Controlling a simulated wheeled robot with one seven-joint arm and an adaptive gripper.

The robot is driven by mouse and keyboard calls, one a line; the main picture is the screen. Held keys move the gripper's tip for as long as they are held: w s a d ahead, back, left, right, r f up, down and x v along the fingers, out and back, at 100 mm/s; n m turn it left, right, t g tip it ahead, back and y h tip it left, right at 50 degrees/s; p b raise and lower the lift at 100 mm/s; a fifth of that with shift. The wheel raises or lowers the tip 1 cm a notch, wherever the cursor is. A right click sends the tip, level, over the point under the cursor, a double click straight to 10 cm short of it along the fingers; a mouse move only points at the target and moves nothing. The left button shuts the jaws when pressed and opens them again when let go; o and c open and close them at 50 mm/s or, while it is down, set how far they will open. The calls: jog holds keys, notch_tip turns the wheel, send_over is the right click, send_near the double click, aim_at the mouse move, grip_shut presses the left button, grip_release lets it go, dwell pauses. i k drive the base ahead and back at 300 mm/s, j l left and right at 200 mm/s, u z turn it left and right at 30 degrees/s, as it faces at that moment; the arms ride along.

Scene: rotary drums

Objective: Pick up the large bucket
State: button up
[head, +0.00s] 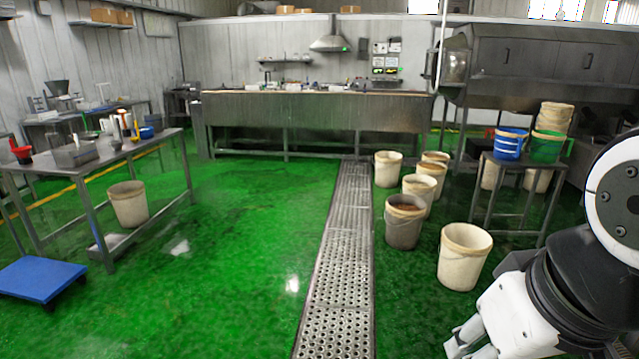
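Several large off-white buckets stand upright on the green floor at right of centre in the head view. The nearest large bucket (464,256) is closest to my arm. A greyer bucket (405,222) with brownish contents stands behind it to the left, with more buckets (388,169) farther back. Another large bucket (129,205) stands by the left table. I cannot tell which one the task means. My gripper (462,342) is partly in view at the bottom right, just below and in front of the nearest bucket, apart from it. Its fingers are cut off by the frame edge.
A metal stand (516,185) holds a blue bucket (509,144), a green bucket (547,146) and stacked white ones. A perforated drain strip (340,255) runs down the floor. A blue platform (40,278) lies at left beside a table (100,154). The middle floor is clear.

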aim_at(465, 249)
jog(key=i+l+z, duration=0.15)
jog(key=i, duration=0.8)
jog(key=i+l+z, duration=0.15)
jog(key=i, duration=0.8)
jog(key=i+l+u, duration=0.4)
jog(key=i+l, duration=0.85)
jog(key=i, duration=0.15)
jog(key=i+l, duration=0.1)
jog(key=l, duration=0.15)
jog(key=l+z, duration=0.1)
jog(key=l, duration=0.15)
jog(key=i, duration=0.05)
